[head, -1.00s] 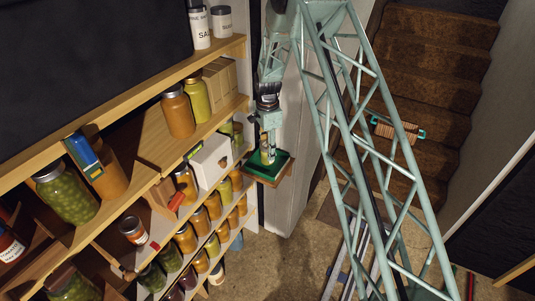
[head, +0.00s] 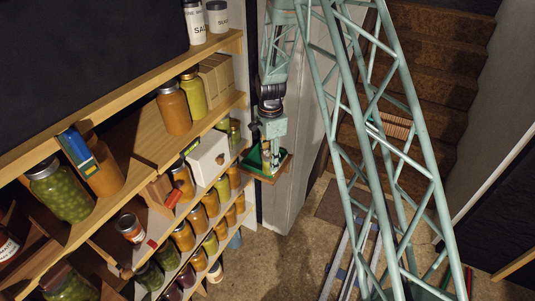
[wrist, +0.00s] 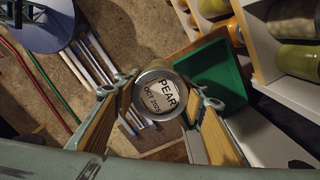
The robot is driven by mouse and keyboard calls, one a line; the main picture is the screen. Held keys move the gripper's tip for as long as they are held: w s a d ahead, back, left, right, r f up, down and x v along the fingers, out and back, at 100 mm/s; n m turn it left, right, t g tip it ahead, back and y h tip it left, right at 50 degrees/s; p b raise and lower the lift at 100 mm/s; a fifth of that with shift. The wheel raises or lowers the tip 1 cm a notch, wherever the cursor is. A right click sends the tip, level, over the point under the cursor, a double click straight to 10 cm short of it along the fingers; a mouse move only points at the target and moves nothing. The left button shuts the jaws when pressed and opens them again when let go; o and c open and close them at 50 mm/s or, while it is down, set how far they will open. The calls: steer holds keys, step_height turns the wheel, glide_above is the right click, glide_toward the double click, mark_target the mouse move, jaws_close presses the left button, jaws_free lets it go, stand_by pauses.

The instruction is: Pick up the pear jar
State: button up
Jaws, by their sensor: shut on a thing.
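The pear jar (wrist: 160,95) shows from above in the wrist view, its round lid reading "PEAR OCT 2025". My gripper (wrist: 160,105) has its two wood-faced fingers on either side of the jar and is shut on it. In the head view my gripper (head: 270,150) is over the green tray (head: 254,161) at the end of the shelving, and it mostly hides the jar. The green tray (wrist: 215,78) lies beside and below the jar in the wrist view. I cannot tell whether the jar still touches anything beneath it.
The tray sits on a small wooden ledge (head: 268,178) by a white post. Shelves with several filled jars (head: 173,110) and a white box (head: 208,158) stand close on the left. Floor (head: 270,235) is open below, with carpeted stairs (head: 425,60) behind.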

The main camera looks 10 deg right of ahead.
steer(key=shift+s+a+r, duration=0.1)
steer(key=shift+s+r, duration=0.05)
steer(key=shift+s, duration=1.15)
steer(key=shift+s+a+r, duration=0.1)
steer(key=shift+s, duration=1.2)
